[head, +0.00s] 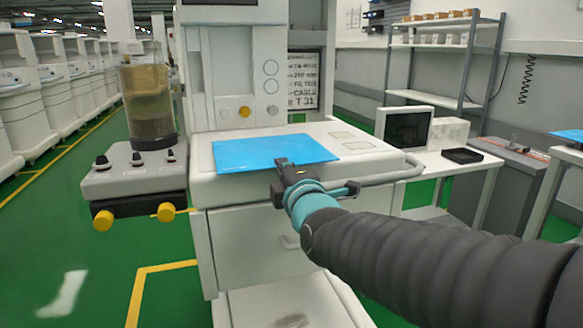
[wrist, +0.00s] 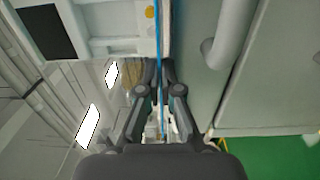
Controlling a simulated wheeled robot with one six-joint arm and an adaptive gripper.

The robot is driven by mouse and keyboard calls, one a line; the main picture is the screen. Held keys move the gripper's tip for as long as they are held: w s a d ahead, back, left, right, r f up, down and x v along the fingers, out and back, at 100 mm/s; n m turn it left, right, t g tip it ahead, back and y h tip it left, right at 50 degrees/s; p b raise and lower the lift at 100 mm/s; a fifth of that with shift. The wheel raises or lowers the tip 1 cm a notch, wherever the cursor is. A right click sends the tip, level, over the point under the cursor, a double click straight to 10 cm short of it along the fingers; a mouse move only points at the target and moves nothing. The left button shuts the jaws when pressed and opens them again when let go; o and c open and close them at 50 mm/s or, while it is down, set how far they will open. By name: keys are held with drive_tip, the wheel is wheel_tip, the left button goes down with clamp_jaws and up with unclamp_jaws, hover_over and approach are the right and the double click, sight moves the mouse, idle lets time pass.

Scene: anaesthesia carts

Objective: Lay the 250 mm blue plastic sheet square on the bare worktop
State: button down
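The blue plastic sheet (head: 265,153) is spread flat over the cart's white worktop (head: 350,160), a little skewed to its front edge. I cannot tell whether it touches the worktop or is just above it. My gripper (head: 283,163) is at the sheet's front edge. In the wrist view the sheet (wrist: 158,30) shows edge-on as a thin blue line running between the fingertips. The fingers of my gripper (wrist: 159,68) are closed in on it from both sides. The contact itself is too small to see clearly.
A grey handrail (head: 385,176) curves around the worktop's right front. A unit with a clear canister (head: 148,100) stands left. A side table (head: 465,160) with a monitor (head: 405,130) and black tray (head: 462,156) is right. Another blue sheet (head: 572,135) lies at the far right.

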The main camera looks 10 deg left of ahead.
drive_tip(key=shift+f, duration=0.45)
drive_tip(key=c, duration=1.2)
unclamp_jaws()
drive_tip(key=shift+c, duration=0.2)
drive_tip(key=shift+s, duration=0.1)
drive_tip(key=v, duration=1.1)
drive_tip(key=shift+s+d, duration=0.25)
drive_tip(key=shift+s, duration=0.1)
